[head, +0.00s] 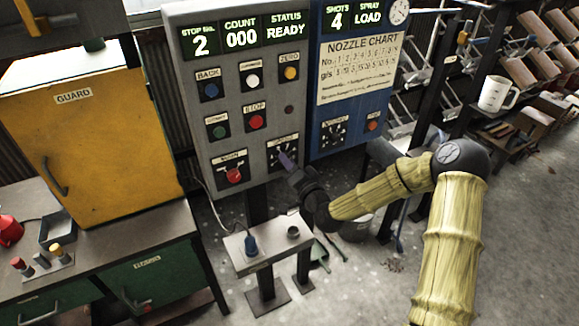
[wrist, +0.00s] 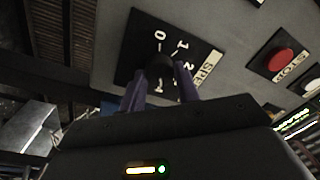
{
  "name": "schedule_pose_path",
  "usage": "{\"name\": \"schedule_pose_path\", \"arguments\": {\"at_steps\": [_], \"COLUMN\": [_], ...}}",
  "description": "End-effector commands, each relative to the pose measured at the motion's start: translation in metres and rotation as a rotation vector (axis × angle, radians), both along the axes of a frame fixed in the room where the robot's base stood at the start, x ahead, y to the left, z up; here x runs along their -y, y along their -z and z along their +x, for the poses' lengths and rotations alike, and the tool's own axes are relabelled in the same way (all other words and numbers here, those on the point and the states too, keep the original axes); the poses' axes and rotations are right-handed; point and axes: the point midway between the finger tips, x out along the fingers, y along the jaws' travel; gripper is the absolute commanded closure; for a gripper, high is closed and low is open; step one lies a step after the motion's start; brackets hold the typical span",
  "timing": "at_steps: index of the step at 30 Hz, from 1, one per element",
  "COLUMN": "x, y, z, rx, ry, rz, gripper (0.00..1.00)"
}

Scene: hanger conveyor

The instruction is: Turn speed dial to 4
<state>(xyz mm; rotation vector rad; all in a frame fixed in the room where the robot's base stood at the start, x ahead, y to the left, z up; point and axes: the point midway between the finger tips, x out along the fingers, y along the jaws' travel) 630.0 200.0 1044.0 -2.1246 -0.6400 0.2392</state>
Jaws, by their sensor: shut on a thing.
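The speed dial (wrist: 158,66) is a dark knob on a black plate with a white number scale; 0, 1 and 2 show in the wrist view. My gripper (wrist: 160,88) has its two purple fingers shut on the knob, one on each side. In the head view my gripper (head: 288,163) reaches the dial plate (head: 283,148) at the lower right of the grey control panel (head: 217,110) and covers part of it. The knob's pointer and the higher numbers are hidden, so the setting cannot be read.
A red stop button (wrist: 281,61) is beside the dial plate. Several other buttons and a red switch (head: 234,175) sit on the panel. A blue panel (head: 345,120) with another dial (head: 333,132) adjoins on the right. A small stand (head: 268,252) is below.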

Motion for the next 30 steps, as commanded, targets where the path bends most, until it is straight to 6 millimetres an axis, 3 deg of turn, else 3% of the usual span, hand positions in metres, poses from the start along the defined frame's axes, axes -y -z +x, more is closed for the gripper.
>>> {"name": "schedule_pose_path", "arguments": {"at_steps": [17,18,21,30], "x": [0.0017,0.0017,0.0015,0.0009], "y": [0.0008,0.0008,0.0007,0.0005], "z": [0.0007,0.0007,0.0007,-0.0001], "rx": [-0.027,-0.027,-0.028,-0.027], "ry": [0.005,0.005,0.004,0.002], "rz": [0.043,0.043,0.043,0.044], "gripper": [0.91,0.66,0.47,0.46]}}
